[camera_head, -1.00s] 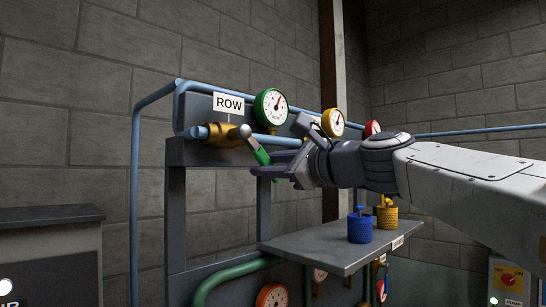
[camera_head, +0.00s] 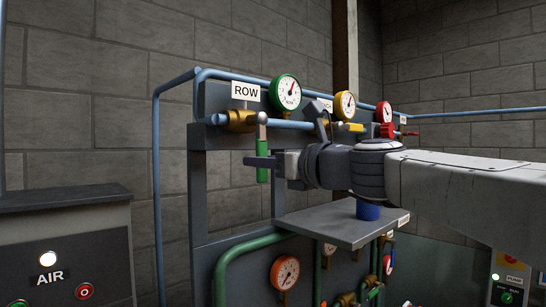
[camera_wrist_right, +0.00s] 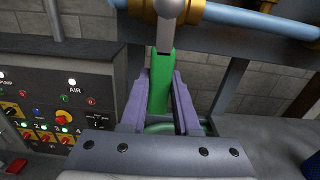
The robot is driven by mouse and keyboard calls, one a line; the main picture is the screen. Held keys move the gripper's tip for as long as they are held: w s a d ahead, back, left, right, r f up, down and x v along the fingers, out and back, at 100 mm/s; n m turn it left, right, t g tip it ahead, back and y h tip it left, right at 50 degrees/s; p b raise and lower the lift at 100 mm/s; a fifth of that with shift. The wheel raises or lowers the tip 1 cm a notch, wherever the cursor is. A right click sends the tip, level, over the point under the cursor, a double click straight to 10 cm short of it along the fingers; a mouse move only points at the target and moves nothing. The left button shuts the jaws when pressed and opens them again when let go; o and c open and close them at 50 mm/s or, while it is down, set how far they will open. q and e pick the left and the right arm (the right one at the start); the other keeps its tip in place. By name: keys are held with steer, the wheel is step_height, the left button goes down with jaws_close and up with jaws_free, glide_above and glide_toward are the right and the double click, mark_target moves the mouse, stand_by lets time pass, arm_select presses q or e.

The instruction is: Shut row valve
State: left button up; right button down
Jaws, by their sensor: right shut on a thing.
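The ROW valve is a brass body (camera_head: 238,120) on the blue pipe, under a white ROW label (camera_head: 245,91). Its lever has a green handle (camera_head: 262,170) that hangs straight down, across the pipe. My right gripper (camera_head: 262,162) comes in from the right and is shut on the green handle. In the right wrist view the two purple fingers (camera_wrist_right: 160,103) stand on either side of the green handle (camera_wrist_right: 160,75), with the brass valve body (camera_wrist_right: 143,10) above. The left gripper is not in view.
A green-rimmed gauge (camera_head: 286,94) sits above the pipe right of the valve. A yellow gauge (camera_head: 344,104) and red gauge (camera_head: 384,111) follow. An AIR panel (camera_head: 60,262) stands at left.

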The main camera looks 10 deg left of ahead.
steer(key=shift+s+a+r+m, duration=0.1)
steer(key=shift+s+m, duration=0.05)
steer(key=shift+m, duration=0.15)
steer(key=c, duration=0.6)
jaws_free()
steer(key=shift+c, duration=0.2)
steer(key=b+v, duration=0.3)
steer(key=v, duration=0.7)
steer(key=shift+s+b, duration=0.2)
steer(key=shift+b, duration=0.2)
